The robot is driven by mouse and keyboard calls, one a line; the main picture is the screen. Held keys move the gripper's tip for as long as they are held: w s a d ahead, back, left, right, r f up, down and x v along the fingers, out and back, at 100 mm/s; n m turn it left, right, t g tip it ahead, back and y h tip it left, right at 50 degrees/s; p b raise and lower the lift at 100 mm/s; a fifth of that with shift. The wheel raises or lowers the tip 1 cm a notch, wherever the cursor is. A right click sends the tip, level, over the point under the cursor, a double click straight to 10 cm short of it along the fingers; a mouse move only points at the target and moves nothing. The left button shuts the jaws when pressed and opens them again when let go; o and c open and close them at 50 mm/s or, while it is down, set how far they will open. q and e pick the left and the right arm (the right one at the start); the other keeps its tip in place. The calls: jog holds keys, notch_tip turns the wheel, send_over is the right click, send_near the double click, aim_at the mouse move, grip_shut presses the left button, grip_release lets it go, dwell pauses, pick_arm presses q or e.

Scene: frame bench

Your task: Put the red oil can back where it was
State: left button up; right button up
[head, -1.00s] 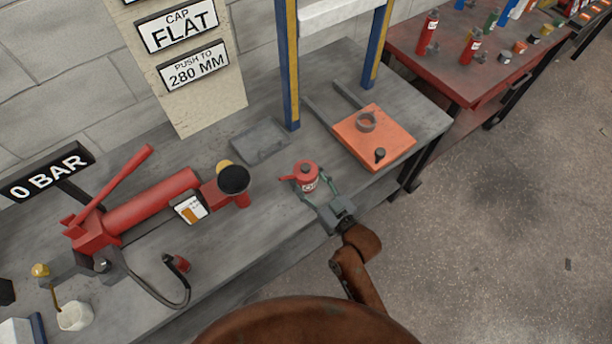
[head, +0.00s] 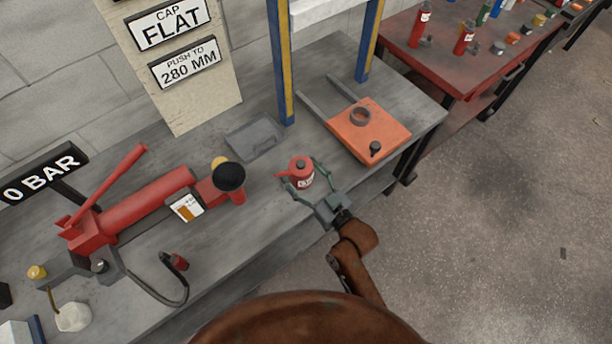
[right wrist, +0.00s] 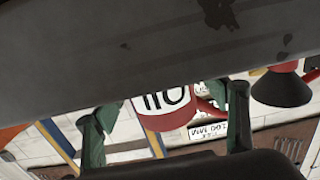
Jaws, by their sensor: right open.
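The red oil can (head: 301,174), with a white label band and a short spout pointing left, stands upright on the grey bench near its front edge. My right gripper (head: 302,179) reaches in from the front right, open, with one finger on each side of the can. In the right wrist view, which is upside down, the can (right wrist: 170,108) shows between the two green fingers (right wrist: 167,122), with gaps beside it. The bench edge hides part of the can there. My left gripper is not in view.
A grey shallow tray (head: 238,139) lies behind the can, beside a blue-and-yellow post (head: 279,65). A red hydraulic pump (head: 150,203) stands left. Bench around the can is clear.

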jog(key=shift+s+d+r, duration=0.1)
jog(key=shift+s+d, duration=0.05)
jog(key=shift+s, duration=0.05)
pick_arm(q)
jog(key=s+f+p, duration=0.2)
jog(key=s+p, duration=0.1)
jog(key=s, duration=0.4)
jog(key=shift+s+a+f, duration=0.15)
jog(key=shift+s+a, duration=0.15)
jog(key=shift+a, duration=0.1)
pick_arm(e)
jog(key=v, duration=1.1)
jog(key=shift+s, duration=0.25)
